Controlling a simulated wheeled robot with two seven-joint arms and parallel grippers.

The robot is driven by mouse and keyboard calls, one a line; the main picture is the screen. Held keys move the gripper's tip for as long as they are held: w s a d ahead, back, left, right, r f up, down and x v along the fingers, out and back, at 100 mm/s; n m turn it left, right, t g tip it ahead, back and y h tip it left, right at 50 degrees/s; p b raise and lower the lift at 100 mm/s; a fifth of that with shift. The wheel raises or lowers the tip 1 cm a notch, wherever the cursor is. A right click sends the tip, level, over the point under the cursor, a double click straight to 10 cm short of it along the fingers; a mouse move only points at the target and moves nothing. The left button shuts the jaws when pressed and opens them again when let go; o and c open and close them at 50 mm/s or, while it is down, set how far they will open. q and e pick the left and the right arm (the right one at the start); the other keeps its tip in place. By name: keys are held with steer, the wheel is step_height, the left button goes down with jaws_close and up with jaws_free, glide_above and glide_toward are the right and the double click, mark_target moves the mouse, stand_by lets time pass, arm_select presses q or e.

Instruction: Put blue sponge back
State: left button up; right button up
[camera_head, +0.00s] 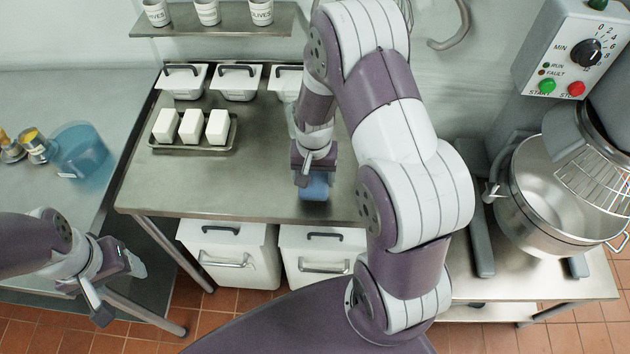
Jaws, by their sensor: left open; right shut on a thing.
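The blue sponge (314,187) shows below the jaws of my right gripper (314,172), near the front edge of the steel table (240,185). My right gripper is shut on the sponge and partly hides it. I cannot tell whether the sponge touches the table top. My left gripper (122,283) is open and empty at the lower left, in front of and below the table's left end.
A tray (192,148) holds several white blocks. White lidded tubs (236,82) stand behind it, partly hidden by my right arm. A blue container (80,150) sits on the left counter. A large mixer bowl (535,190) stands at right. The table's front middle is clear.

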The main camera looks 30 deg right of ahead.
mark_target(313, 178)
steer(key=f, duration=0.2)
steer(key=shift+a+f, duration=0.25)
steer(key=shift+f, duration=0.15)
steer(key=shift+d+f, duration=0.15)
steer(key=shift+f, duration=0.1)
steer(key=shift+f, duration=0.1)
steer(key=o, duration=1)
steer(key=r, duration=0.6)
steer(key=r+b, duration=0.1)
steer(key=r, duration=0.5)
steer(key=shift+s+a+r, duration=0.15)
steer(key=shift+a, duration=0.05)
steer(key=s+a+n, duration=0.1)
steer(key=s+n, duration=0.1)
steer(key=s+a+r+n+t, duration=0.1)
steer(key=s+a+n, duration=0.1)
steer(key=s, duration=0.1)
steer(key=s+a+r+n, duration=0.1)
steer(key=s+a+n, duration=0.1)
steer(key=s, duration=0.1)
steer(key=shift+s+r+n, duration=0.2)
steer(key=shift+n, duration=0.1)
